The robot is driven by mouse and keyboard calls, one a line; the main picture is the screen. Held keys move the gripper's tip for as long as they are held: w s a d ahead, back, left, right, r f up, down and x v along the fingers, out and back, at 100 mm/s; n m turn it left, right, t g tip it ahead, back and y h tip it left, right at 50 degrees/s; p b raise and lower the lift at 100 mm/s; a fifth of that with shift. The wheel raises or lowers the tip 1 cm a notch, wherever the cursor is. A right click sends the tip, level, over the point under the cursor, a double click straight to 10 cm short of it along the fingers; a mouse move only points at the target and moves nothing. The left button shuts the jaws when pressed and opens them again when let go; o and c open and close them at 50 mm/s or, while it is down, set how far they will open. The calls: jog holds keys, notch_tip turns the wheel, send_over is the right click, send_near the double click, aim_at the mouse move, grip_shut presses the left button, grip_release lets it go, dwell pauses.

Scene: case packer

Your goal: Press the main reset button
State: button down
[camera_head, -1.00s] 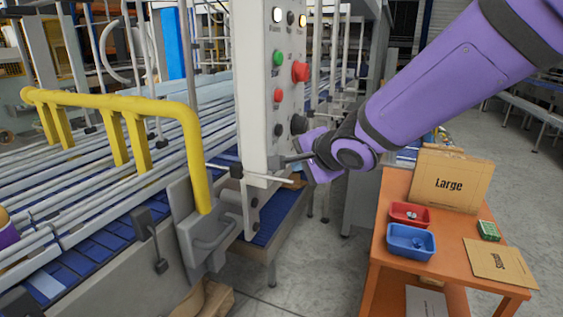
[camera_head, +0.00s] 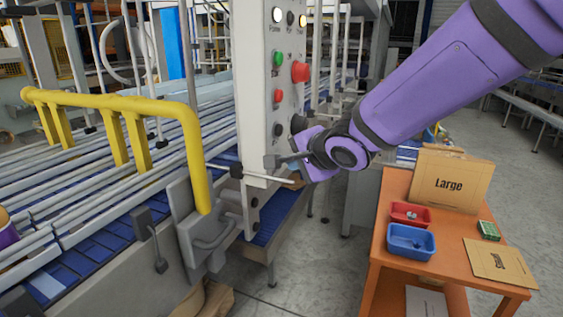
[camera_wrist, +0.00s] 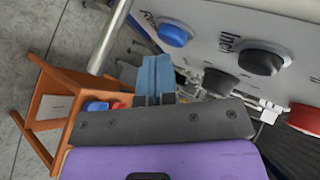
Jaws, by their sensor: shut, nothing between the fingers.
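The control panel (camera_head: 258,70) stands upright at the centre of the head view. A blue button (camera_wrist: 175,33) shows in the wrist view, beside a partly readable label that starts with "R". I cannot make out this blue button in the head view. My gripper (camera_head: 272,161) is at the panel's lower part in the head view, below the black knob (camera_head: 298,124). In the wrist view my gripper (camera_wrist: 155,72) has its fingers together and empty. Its tips appear below and left of the blue button, with a gap in the picture; true contact cannot be told.
A black button (camera_wrist: 262,57) near the label "Inch", another black one (camera_wrist: 220,82) and a red one (camera_wrist: 305,118) are close to my gripper. A yellow rail (camera_head: 120,103) and conveyor lie left. An orange table (camera_head: 385,208) with bins and boxes stands right.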

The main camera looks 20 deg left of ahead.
jog(key=shift+a, duration=0.5)
dwell(0.8)
jog(key=shift+d, duration=0.1)
jog(key=shift+s+d, duration=0.1)
jog(key=shift+d, duration=0.7)
jog(key=shift+d, duration=0.15)
jog(key=shift+s+d, duration=0.2)
jog(key=shift+d, duration=1)
jog(key=shift+s+d, duration=0.15)
jog(key=shift+d, duration=1)
